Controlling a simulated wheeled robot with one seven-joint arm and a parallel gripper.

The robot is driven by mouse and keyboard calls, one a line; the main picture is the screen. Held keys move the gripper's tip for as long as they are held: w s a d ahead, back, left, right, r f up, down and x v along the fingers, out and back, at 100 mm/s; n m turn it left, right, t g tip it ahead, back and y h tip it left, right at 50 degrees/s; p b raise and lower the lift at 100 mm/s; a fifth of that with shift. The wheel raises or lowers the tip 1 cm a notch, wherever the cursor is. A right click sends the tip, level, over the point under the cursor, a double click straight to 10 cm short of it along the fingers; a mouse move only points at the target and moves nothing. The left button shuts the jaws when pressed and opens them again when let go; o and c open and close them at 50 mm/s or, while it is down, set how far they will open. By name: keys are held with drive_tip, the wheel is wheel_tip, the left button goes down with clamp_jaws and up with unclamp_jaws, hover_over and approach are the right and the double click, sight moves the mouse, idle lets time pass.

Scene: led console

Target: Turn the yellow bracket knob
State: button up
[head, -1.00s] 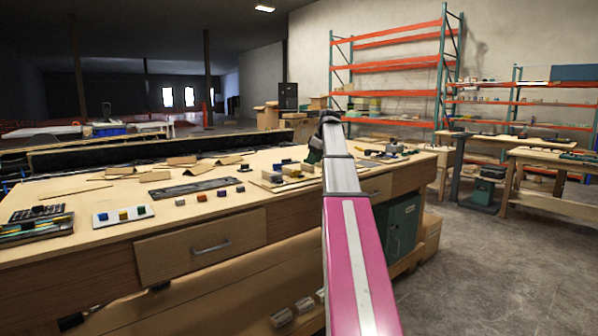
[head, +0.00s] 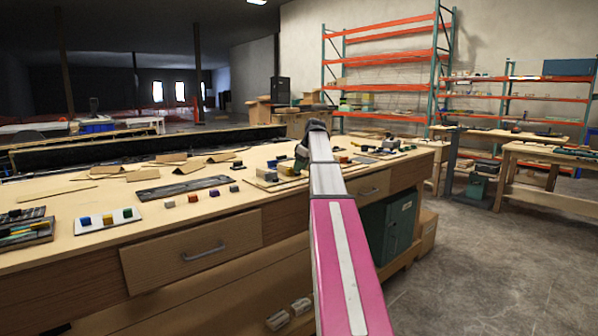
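A small white board (head: 98,227) at the left front of the workbench carries a blue, a yellow (head: 108,219) and a green piece. Another board near the bench middle holds a yellow block (head: 287,169) among other small parts. I cannot tell which yellow piece is the bracket knob. My arm reaches over the bench, and my gripper (head: 302,152) is at its far end, close to the middle board's parts. The gripper is small and partly hidden by the arm, so its fingers cannot be made out. Whether it touches anything is unclear.
The wooden workbench (head: 60,258) has a drawer (head: 192,250) in front. Cardboard pieces (head: 140,174), a dark flat strip (head: 184,188) and several small blocks lie on top. A green cabinet (head: 388,228) stands beneath. Concrete floor (head: 480,270) is clear at right, before other benches.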

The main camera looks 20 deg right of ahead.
drive_tip(key=shift+x, duration=1.05)
drive_tip(key=c, duration=0.7)
